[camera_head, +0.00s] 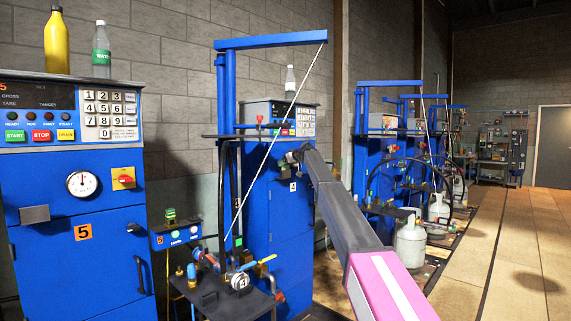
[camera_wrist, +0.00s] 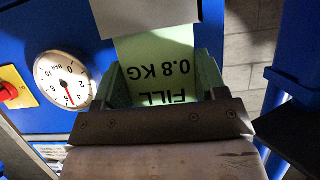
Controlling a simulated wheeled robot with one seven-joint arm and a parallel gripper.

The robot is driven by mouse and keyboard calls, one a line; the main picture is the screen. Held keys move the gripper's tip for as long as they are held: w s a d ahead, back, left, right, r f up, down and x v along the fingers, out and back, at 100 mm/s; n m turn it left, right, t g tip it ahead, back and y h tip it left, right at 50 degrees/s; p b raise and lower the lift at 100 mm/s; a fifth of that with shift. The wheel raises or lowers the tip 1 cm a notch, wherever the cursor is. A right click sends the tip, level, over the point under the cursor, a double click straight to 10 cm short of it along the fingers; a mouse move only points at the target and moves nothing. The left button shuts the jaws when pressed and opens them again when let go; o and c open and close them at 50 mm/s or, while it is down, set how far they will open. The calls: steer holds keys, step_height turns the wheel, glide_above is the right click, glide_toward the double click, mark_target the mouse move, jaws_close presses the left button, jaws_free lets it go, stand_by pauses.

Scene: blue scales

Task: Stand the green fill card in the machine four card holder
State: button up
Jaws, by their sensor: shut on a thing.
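The green fill card (camera_wrist: 160,62) shows in the wrist view, its "FILL 0.8 KG" print upside down in the picture. My gripper (camera_wrist: 162,84) is shut on it, a finger at each side. The card's far end passes behind a pale grey plate, the card holder (camera_wrist: 145,14), at the top of the picture. The plate covers that end, so I cannot tell how deep it sits or whether it rests.
A round pressure gauge (camera_wrist: 65,80) and a red knob (camera_wrist: 7,91) on a yellow plate sit beside the card. Machine five (camera_head: 60,260) stands at the left in the head view. A blue frame post (camera_head: 230,150) with hoses stands close left of my arm.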

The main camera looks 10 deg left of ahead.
steer(key=o, duration=1)
steer(key=shift+d, duration=0.1)
steer(key=v, duration=1)
steer(key=shift+s+d, duration=0.2)
steer(key=shift+s, duration=0.05)
steer(key=s+d+f+m+g+h, duration=0.15)
steer(key=s+d+f, duration=0.35)
steer(key=s+f, duration=0.65)
steer(key=s+d+f+m+g+h, duration=0.15)
steer(key=s+d+f, duration=0.35)
steer(key=f, duration=1.1)
steer(key=s+d+f+m+h, duration=0.2)
steer(key=s+d+f, duration=0.2)
steer(key=s+f, duration=0.75)
steer(key=s+d+f+m+g+h, duration=0.1)
steer(key=s+d+f, duration=0.3)
steer(key=s+f, duration=0.3)
steer(key=s+d+f+m+g+h, duration=0.2)
steer(key=s+f, duration=0.6)
steer(key=s, duration=1)
steer(key=s+d+f+m+g+h, duration=0.1)
steer(key=s+d+f, duration=0.5)
steer(key=s, duration=0.7)
steer(key=shift+s+d+f+m+g+h, duration=0.1)
steer(key=shift+d+f+m+g+h, duration=0.15)
steer(key=shift+f+m, duration=0.15)
steer(key=shift+s+d+f+m+g+h, duration=0.15)
steer(key=shift+f+m+h, duration=0.15)
steer(key=shift+f, duration=0.25)
